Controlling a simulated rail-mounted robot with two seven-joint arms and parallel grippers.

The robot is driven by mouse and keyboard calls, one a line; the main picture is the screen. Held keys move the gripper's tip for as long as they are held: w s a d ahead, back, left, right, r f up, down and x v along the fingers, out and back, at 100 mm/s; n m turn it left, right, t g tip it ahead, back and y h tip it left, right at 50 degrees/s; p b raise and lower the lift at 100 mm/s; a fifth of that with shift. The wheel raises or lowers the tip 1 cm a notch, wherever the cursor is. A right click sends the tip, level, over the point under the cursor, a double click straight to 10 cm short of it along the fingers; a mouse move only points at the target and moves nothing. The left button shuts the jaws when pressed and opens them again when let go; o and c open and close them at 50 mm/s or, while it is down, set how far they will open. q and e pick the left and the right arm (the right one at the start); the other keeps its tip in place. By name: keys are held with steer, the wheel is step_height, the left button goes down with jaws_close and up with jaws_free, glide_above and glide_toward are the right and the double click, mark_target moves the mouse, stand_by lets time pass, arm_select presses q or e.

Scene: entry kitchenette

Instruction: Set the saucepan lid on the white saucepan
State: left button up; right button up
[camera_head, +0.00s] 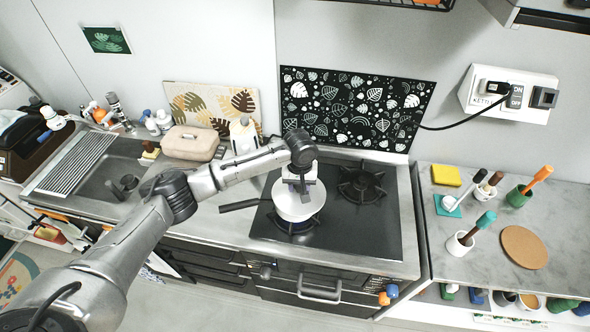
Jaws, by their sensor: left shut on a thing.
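The white saucepan (298,219) stands on the left burner of the black cooktop, with its dark handle (238,205) pointing left. A pale round lid (299,204) covers the saucepan's opening in this view. My left gripper (299,186) comes down from above at the middle of the lid and is shut on it, though the knob and fingertips are mostly hidden. I cannot tell whether the lid rests on the rim or hangs just above it. My right gripper is not in view.
The black cooktop (370,225) has a free right burner (361,185). The right counter holds utensil cups, a yellow sponge (446,175) and a round cork mat (524,247). A cable hangs from the wall socket.

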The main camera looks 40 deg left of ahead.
arm_select(q)
steer(key=shift+n, duration=0.8)
steer(key=w+a, duration=0.1)
steer(key=a, duration=0.1)
steer(key=w+a+r, duration=0.1)
steer(key=w+a, duration=0.1)
steer(key=shift+r, duration=0.1)
steer(key=shift+r+p, duration=0.15)
steer(key=shift+p, duration=0.65)
steer(key=shift+f+b, duration=0.7)
steer(key=shift+f, duration=1.85)
steer(key=shift+f+b, duration=0.35)
steer(key=shift+f, duration=0.75)
steer(key=o, duration=1)
steer(key=shift+o, duration=0.2)
